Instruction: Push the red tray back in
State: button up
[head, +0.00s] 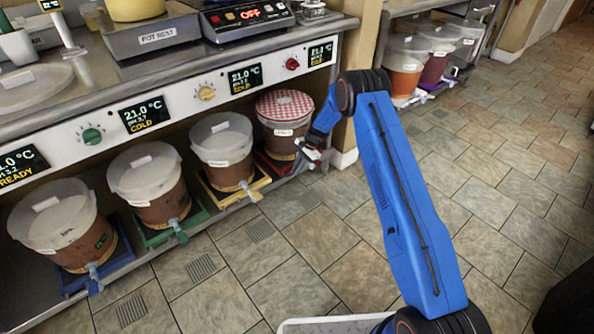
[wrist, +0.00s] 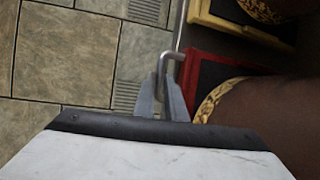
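The red tray (head: 272,166) sits low under the counter at the right end of a row of trays, beneath a brown bucket (head: 283,133) with a red-checked cover. In the wrist view the tray's red rim and dark inside (wrist: 198,70) lie just ahead and right of my fingers. My gripper (head: 306,153) is low at the front of this tray, and its two grey fingers (wrist: 162,82) point toward the tray's near-left corner. A bent grey metal bar (wrist: 172,56) shows at the fingertips. I cannot tell whether the fingers grip it.
A yellow tray (head: 217,199) stands left of the red one, then a green tray (head: 144,236) and a blue tray (head: 72,283), each under a bucket with a tap. The tiled floor (head: 300,240) in front is clear.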

jog(key=o, duration=0.4)
jog(key=shift+w+a+r, duration=0.1)
jog(key=shift+w+a, duration=0.05)
jog(key=shift+w, duration=0.2)
jog(key=shift+s, duration=0.15)
jog(key=v, duration=1.7)
jog(key=shift+r, duration=0.15)
